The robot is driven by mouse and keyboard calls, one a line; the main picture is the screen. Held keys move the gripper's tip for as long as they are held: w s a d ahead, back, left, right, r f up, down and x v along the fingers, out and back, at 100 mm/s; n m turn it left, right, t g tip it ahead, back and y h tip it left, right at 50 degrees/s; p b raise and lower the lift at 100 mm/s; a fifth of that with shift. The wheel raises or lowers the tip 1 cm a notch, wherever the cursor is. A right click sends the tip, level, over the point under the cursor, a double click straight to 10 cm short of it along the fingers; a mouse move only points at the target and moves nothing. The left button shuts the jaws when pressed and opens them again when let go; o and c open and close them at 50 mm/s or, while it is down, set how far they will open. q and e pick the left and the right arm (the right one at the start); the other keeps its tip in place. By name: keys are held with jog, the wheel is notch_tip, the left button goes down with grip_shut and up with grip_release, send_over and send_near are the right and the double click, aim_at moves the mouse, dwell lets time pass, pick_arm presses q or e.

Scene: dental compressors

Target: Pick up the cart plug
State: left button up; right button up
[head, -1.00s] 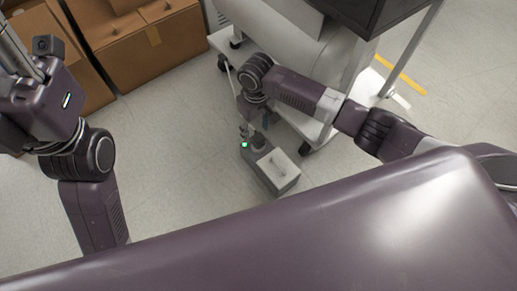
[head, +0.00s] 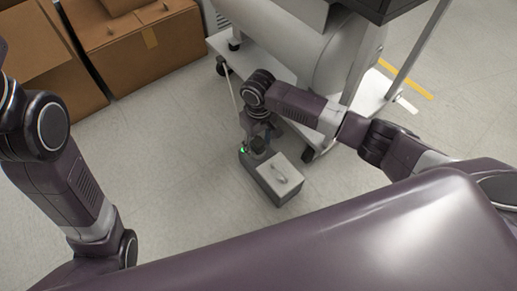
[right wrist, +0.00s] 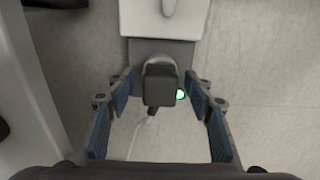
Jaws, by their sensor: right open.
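The cart plug (right wrist: 160,82) is a dark, blocky plug in the right wrist view, with a pale cord running from it toward the bottom. It sits at the end of a grey box with a white top (head: 275,178), beside a small green light. My right gripper (right wrist: 159,92) is open, with blue-padded fingers on either side of the plug and visible gaps to it. In the head view my right gripper (head: 257,138) is just above the box's far end and partly hides the plug. My left arm is at the left edge, its gripper out of view.
A white wheeled cart (head: 222,45) carrying a large grey tank (head: 305,50) stands just behind and right of the box. Cardboard boxes (head: 135,45) stand at the upper left. The floor left of the grey box is clear.

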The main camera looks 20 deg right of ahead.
jog(key=c, duration=1.3)
jog(key=shift+o, duration=0.2)
